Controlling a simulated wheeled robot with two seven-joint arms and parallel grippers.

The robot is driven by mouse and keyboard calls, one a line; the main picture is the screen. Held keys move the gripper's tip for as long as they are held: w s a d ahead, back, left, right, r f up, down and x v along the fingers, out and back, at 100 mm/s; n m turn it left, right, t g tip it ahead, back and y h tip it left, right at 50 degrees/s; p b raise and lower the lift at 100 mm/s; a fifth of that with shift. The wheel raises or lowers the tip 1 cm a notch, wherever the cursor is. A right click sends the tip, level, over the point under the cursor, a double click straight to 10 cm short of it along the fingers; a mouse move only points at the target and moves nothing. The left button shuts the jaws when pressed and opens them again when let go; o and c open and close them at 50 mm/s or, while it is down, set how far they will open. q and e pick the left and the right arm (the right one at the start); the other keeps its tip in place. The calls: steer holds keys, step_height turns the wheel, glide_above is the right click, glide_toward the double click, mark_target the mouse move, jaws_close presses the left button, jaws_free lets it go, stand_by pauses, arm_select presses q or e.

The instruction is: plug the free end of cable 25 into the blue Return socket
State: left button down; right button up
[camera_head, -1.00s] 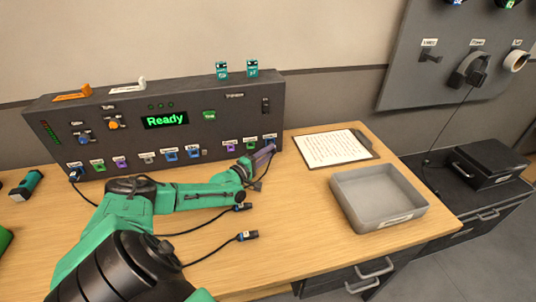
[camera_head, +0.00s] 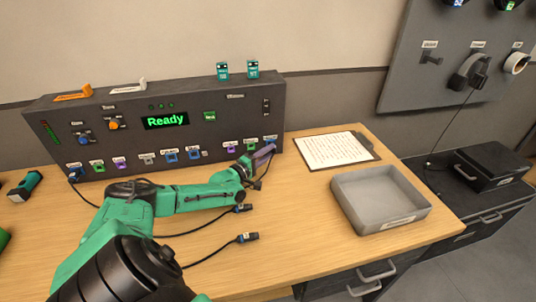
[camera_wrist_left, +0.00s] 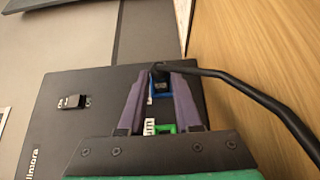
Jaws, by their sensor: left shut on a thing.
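My left gripper (camera_head: 266,152) is at the right end of the console's lower socket row, in front of the rightmost blue socket (camera_head: 270,140). Its purple-grey fingers (camera_wrist_left: 160,82) are shut on a black cable end (camera_wrist_left: 160,70) in the left wrist view. The black cable leads from the fingertips off to the right. Blue (camera_wrist_left: 159,92) shows between the fingers close to the plug, and a green socket (camera_wrist_left: 164,127) is nearer the palm. The fingers hide whether the plug is seated. The labels are too small to read. My right gripper is not in view.
Two loose cable ends lie on the table, one near the console (camera_head: 242,208) and one nearer the front (camera_head: 248,238). A clipboard (camera_head: 336,149) and a grey tray (camera_head: 350,207) are to the right. The console (camera_head: 60,125) backs the table.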

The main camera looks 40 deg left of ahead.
arm_select(q)
steer(key=shift+a+r, duration=0.1)
steer(key=shift+r, duration=0.1)
steer(key=c, duration=0.8)
jaws_free()
steer(key=shift+c, duration=0.2)
steer(key=o, duration=0.3)
steer(key=shift+w+f, duration=0.1)
steer(key=shift+f, duration=0.1)
steer(key=s+p, duration=0.3)
steer(key=s, duration=1.1)
steer(key=shift+s+p, duration=0.1)
steer(key=shift+p, duration=0.2)
steer(key=shift+s+a, duration=0.1)
steer(key=shift+s, duration=0.05)
